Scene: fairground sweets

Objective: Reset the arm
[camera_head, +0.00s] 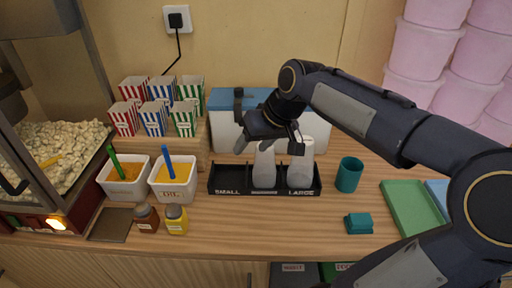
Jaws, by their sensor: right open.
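My right arm comes in from the right. Its gripper (270,143) is open, fingers pointing down, in front of a blue-lidded white tub (317,128) in the picture. It appears just above a pale, translucent container (264,170) standing in a black rack (240,186) labelled SMALL and LARGE. A second pale container (300,174) stands in the LARGE side. I see nothing held between the fingers, though the hand hides part of the tub and the top of the first container; I cannot tell whether it touches that container. My left gripper is not in view.
Striped popcorn boxes (153,118) stand on a wooden riser behind two yellow-filled tubs (174,192). A popcorn machine (50,150) is at left. A teal cup (349,174), teal block (358,223) and green tray (412,208) lie right. The front middle counter is clear.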

